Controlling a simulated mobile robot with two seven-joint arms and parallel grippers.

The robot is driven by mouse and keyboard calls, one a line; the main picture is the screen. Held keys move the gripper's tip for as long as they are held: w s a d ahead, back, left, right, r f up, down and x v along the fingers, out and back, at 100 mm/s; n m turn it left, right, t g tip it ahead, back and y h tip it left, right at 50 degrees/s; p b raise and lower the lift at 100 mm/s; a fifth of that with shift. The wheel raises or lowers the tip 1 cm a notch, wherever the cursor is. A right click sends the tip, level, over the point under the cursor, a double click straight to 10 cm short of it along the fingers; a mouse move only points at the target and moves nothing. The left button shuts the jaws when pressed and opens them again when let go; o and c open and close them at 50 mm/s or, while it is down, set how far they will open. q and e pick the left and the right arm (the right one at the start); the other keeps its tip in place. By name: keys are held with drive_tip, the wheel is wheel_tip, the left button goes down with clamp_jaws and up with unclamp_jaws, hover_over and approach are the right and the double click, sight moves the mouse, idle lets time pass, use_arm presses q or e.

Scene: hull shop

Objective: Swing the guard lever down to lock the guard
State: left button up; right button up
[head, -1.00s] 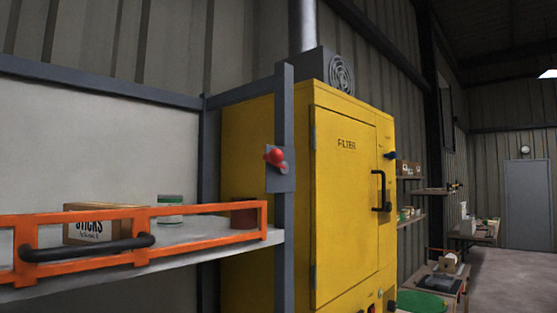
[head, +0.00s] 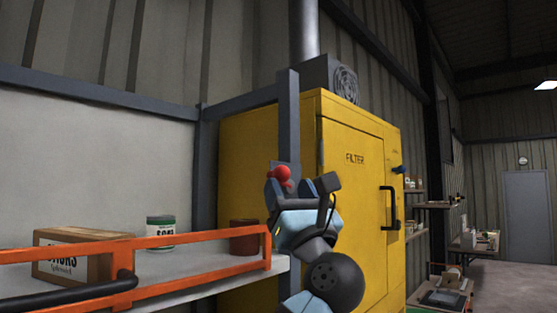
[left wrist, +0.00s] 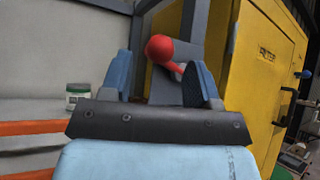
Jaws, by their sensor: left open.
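The guard lever (head: 282,173) has a red ball knob and sits on a grey plate on the upright post. In the left wrist view the red knob (left wrist: 159,48) and its short red stem show between my fingers, a little beyond them. My left gripper (head: 289,186) is open just in front of the lever, and its fingers hide part of the plate. In the left wrist view the gripper (left wrist: 158,78) has a finger on each side of the lever. I cannot tell whether either finger touches it. The orange guard (head: 190,238) runs along the shelf front with a black handle. My right gripper is not in view.
The grey post (head: 288,110) stands close behind my gripper. The yellow filter cabinet (head: 350,135) is just to the right. On the shelf (head: 180,262) are a cardboard box (head: 75,250), a white and green can (head: 160,232) and a brown-red pot (head: 244,237).

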sight(278, 169)
use_arm(q)
drive_tip(key=p+x, duration=0.1)
drive_tip(key=x, duration=0.5)
drive_tip(key=shift+w, duration=0.1)
drive_tip(key=shift+c, duration=0.5)
drive_tip(key=shift+r, duration=0.1)
clamp_jaws()
